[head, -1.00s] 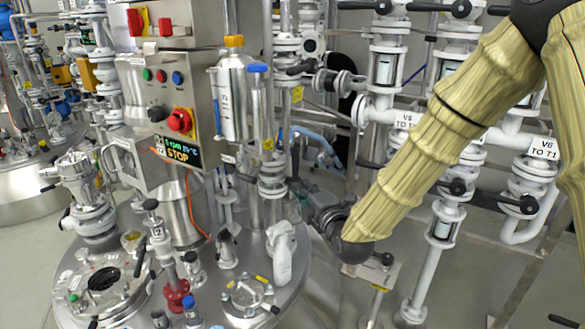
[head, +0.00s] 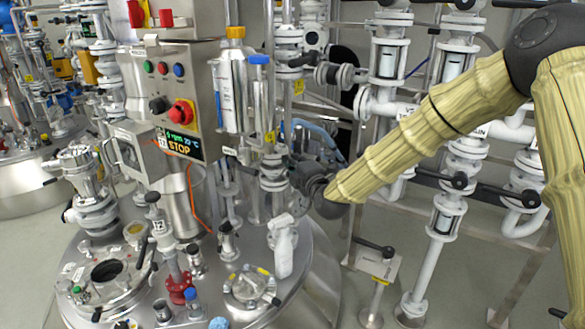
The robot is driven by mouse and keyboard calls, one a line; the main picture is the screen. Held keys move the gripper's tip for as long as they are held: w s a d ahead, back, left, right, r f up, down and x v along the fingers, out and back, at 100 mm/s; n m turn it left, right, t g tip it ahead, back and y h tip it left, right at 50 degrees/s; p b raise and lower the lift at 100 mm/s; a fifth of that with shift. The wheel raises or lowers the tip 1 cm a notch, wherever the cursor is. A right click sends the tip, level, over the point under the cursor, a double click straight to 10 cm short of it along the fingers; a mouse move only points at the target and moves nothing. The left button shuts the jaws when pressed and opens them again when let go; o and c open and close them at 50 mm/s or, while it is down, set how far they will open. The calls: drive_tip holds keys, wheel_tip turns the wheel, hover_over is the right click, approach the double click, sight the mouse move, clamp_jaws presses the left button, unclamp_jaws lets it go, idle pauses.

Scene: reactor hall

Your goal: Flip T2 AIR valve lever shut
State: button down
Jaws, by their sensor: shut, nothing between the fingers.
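My gripper (head: 292,172) is at the end of the sleeved arm, small and dark. It is beside the steel and glass pipe column (head: 272,185) that rises from the reactor lid, at the height of its flanges. Its fingertips are hard to tell from the dark fittings around them, and I cannot tell whether it touches anything. It appears shut and empty. A valve with a white T2 tag (head: 158,226) and a dark handle stands on the lid to the left. I cannot read an AIR label, so which lever is the T2 AIR one is unclear.
A control box (head: 172,100) with a STOP display stands behind. White pipework (head: 445,215) fills the right. Floor is free at lower right.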

drive_tip(key=shift+w+d, duration=0.15)
drive_tip(key=shift+w, duration=0.55)
drive_tip(key=shift+r, duration=0.15)
drive_tip(key=shift+w+d+m+p, duration=0.2)
drive_tip(key=shift+m+p, duration=0.1)
drive_tip(key=shift+p, duration=0.15)
